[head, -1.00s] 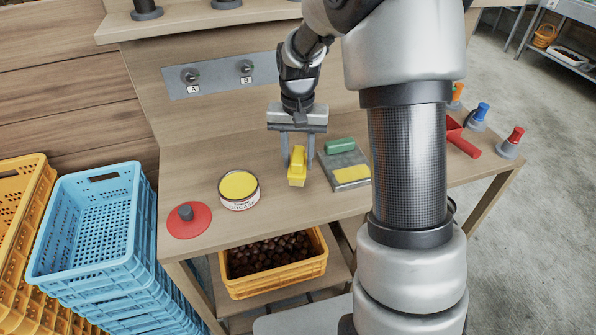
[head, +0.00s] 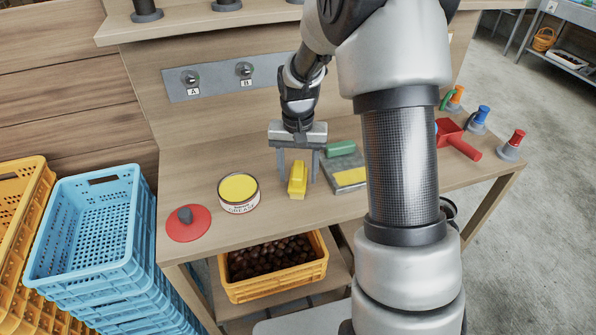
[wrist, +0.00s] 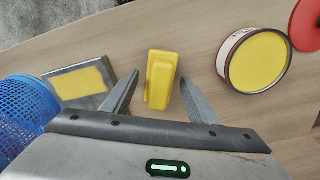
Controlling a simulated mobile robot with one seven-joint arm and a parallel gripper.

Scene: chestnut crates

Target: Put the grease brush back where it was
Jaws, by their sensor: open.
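A yellow block-shaped thing with a raised ridge (head: 298,181), perhaps the grease brush, sits on the wooden bench; I see no bristles. In the wrist view it (wrist: 161,78) lies just beyond and between my fingers, with gaps at the sides. My gripper (head: 298,170) is open around its far end; it also shows in the wrist view (wrist: 160,98). A tin marked as grease (head: 239,194), open and filled with yellow, stands to its left. A grey tray (head: 338,165) with a yellow patch and a green block lies to its right.
A red disc with a dark knob (head: 188,223) lies at the front left. A red scoop (head: 458,139) and coloured-top pegs (head: 511,145) are at the right. Blue crates (head: 85,228) stand left of the bench. A blue mesh thing (wrist: 25,110) fills the wrist view's left edge.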

